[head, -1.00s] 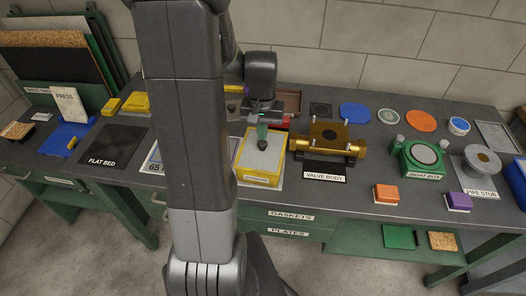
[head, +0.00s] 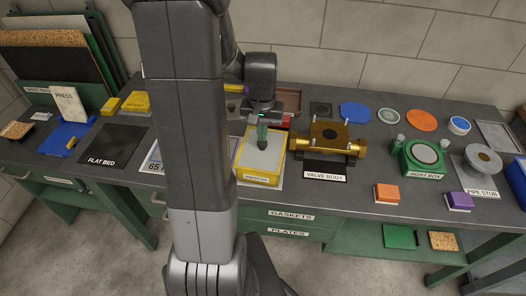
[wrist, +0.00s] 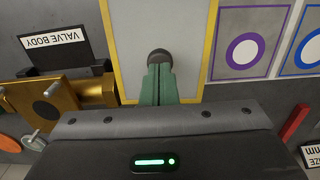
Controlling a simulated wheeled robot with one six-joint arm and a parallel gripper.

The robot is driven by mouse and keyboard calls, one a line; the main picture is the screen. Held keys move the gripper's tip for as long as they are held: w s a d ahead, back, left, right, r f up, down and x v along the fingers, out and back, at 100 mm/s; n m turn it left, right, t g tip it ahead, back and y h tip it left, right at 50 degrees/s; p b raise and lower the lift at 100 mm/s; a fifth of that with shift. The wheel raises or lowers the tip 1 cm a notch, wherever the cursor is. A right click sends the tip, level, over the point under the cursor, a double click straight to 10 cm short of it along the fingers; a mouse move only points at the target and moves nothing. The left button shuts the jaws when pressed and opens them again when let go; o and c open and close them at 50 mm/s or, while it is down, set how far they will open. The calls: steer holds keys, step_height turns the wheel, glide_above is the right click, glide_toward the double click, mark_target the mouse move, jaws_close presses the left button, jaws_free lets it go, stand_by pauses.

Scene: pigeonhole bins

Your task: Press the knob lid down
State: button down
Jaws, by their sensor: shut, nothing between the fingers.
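The knob lid is a pale grey plate (head: 262,158) on a yellow box (head: 257,180) near the middle of the bench. Its dark round knob (wrist: 160,57) shows just beyond my fingertips in the wrist view, where the grey lid (wrist: 190,30) has a yellow border. My gripper (head: 262,147), with green fingers, points down over the lid. The fingers are shut with nothing between them. In the wrist view the fingertips (wrist: 160,72) overlap the near side of the knob, and I cannot tell whether they touch it. In the head view they mostly hide the knob.
The brass valve body (head: 328,140) stands close to the right of the box. A green sight box (head: 418,158) and a pipe stub (head: 482,162) are farther right. A dark flat bed (head: 116,146) lies to the left. Orange (head: 386,193) and purple blocks (head: 459,200) sit near the front edge.

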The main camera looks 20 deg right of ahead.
steer(key=shift+s+f+b, duration=0.1)
steer(key=shift+f+b, duration=0.25)
steer(key=shift+f, duration=0.15)
stand_by(2.8)
steer(key=shift+r, duration=0.1)
stand_by(0.5)
step_height(320, 180, up, 7)
steer(key=p, duration=0.5)
step_height(320, 180, up, 14)
steer(key=b, duration=0.1)
stand_by(0.6)
steer(key=shift+f, duration=0.25)
